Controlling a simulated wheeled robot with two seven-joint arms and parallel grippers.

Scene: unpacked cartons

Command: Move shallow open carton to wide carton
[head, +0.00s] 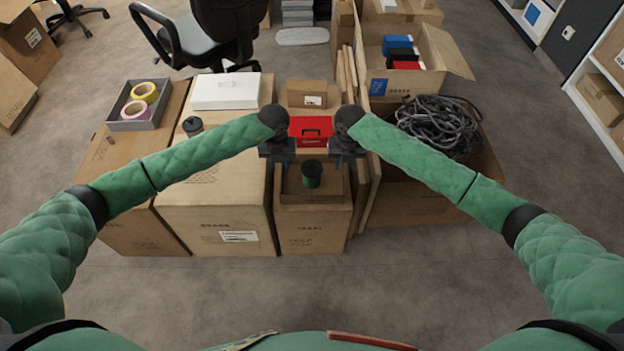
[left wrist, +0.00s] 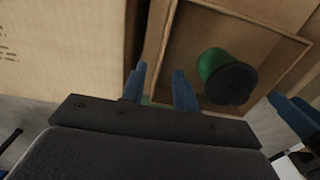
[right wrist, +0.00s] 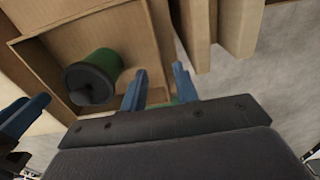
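The shallow open carton (head: 333,190) sits on top of a tall narrow carton, with a green jar with a black lid (head: 311,174) standing inside it. My left gripper (head: 277,158) is at its left side and my right gripper (head: 346,158) at its right side. In the left wrist view (left wrist: 160,92) and the right wrist view (right wrist: 158,90), the blue fingers are apart, with the carton's side wall running between them. The fingers do not appear pressed on the wall. The wide carton (head: 215,215) stands just left of the narrow one.
The wide carton's top bears a white box (head: 226,91) at the back and a dark round object (head: 193,126) at the left; its front part is partly under my left arm. A red box (head: 312,130) and a small carton (head: 307,93) stand behind. A cable-filled carton (head: 400,205) is right.

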